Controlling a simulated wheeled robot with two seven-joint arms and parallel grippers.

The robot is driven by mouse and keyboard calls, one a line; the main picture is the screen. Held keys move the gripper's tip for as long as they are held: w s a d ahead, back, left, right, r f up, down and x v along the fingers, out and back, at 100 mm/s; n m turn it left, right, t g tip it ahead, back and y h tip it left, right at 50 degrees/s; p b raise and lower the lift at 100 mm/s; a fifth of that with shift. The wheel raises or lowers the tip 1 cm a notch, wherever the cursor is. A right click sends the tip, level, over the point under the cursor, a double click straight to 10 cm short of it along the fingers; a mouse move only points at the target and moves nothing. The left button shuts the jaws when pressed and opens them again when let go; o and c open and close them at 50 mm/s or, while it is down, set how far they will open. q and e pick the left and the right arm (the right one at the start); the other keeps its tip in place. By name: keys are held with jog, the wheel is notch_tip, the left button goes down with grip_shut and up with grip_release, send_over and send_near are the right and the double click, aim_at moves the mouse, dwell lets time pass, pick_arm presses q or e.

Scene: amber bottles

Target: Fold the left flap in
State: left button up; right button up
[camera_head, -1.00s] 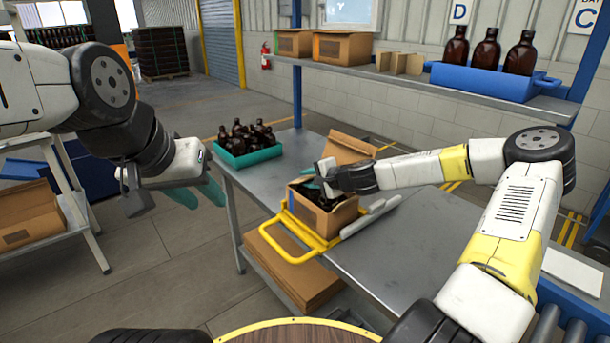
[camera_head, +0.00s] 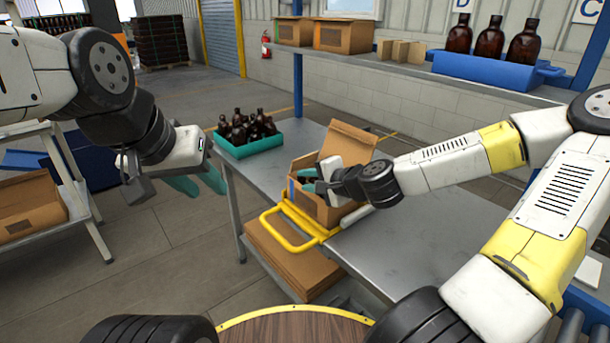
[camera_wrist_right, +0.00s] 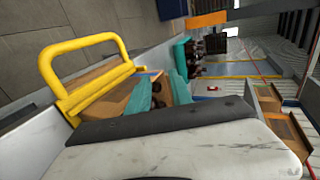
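An open brown cardboard box (camera_head: 309,205) stands on the metal table inside a yellow-handled frame (camera_head: 285,240). One flap (camera_head: 347,143) sticks up at its far side; the left flap cannot be told apart clearly. My right gripper (camera_head: 310,176) is at the box's open top, partly hiding its inside. In the right wrist view, my right gripper (camera_wrist_right: 160,90) has its teal fingers apart at the box (camera_wrist_right: 117,92), with dark bottles (camera_wrist_right: 158,88) seen between them. My left gripper (camera_head: 197,183) hangs left of the table, fingers apart and empty, away from the box.
A teal crate (camera_head: 248,147) of amber bottles stands at the table's far left corner. A shelf (camera_head: 400,71) behind carries cartons and a blue tray (camera_head: 485,72) with bottles. Flat cardboard (camera_head: 290,262) lies below the table. The table's front right is bare.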

jog(key=shift+s, duration=0.6)
